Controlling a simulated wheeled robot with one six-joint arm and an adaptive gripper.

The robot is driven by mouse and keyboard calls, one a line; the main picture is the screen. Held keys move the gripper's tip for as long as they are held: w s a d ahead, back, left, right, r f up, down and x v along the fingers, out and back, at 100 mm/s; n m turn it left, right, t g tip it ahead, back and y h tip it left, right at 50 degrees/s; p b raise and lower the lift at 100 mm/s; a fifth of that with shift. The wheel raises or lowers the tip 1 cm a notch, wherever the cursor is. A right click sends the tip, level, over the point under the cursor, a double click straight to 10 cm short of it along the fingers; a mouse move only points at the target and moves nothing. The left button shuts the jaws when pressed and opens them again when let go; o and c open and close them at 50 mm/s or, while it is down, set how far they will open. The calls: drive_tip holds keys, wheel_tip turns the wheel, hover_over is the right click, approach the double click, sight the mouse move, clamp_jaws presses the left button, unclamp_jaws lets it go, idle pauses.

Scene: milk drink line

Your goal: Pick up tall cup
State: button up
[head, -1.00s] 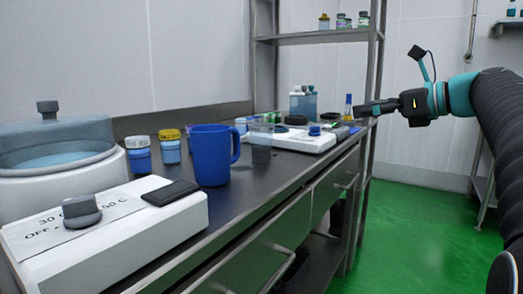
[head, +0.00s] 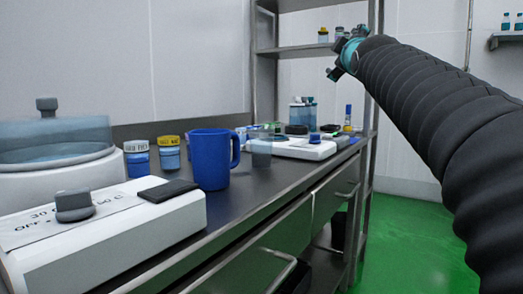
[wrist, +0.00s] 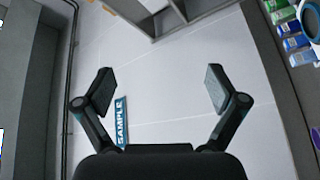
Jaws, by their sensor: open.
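A clear, bluish cup (head: 261,153) stands upright on the dark bench just right of the blue jug (head: 210,158); I cannot tell for sure that it is the tall cup. The jug is opaque, with its handle to the right. My gripper (wrist: 163,88) is open and empty in the wrist view, its fingers wide apart. In the head view my gripper (head: 345,60) is raised above the far end of the bench, partly hidden by my arm. It is well away from the cup and touches nothing that I can see.
Two labelled jars (head: 169,153) stand left of the jug. A white device (head: 110,222) with a knob is in front, and another white device (head: 300,148) lies behind the cup. A metal shelf (head: 310,53) rises at the back. The wrist view shows a SAMPLE label (wrist: 121,122).

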drive_tip(key=a+f+m+g+y, duration=0.35)
drive_tip(key=a+f+g, duration=0.2)
drive_tip(key=f, duration=0.35)
drive_tip(key=g+y, duration=0.5)
approach(266, 136)
drive_tip(key=shift+m, duration=0.45)
drive_tip(key=x, duration=0.8)
drive_tip(key=shift+w, duration=0.1)
drive_tip(key=shift+w+d+b+x, duration=0.1)
drive_tip(key=shift+b+x, duration=0.1)
drive_tip(key=shift+x, duration=1.1)
drive_tip(key=shift+w+d+b+x, duration=0.15)
drive_tip(key=shift+b+x, duration=0.05)
drive_tip(key=shift+x, duration=1.1)
drive_tip(key=shift+r, duration=0.1)
drive_tip(key=shift+c, duration=0.3)
drive_tip(key=c, duration=1.2)
drive_tip(key=shift+r, duration=0.2)
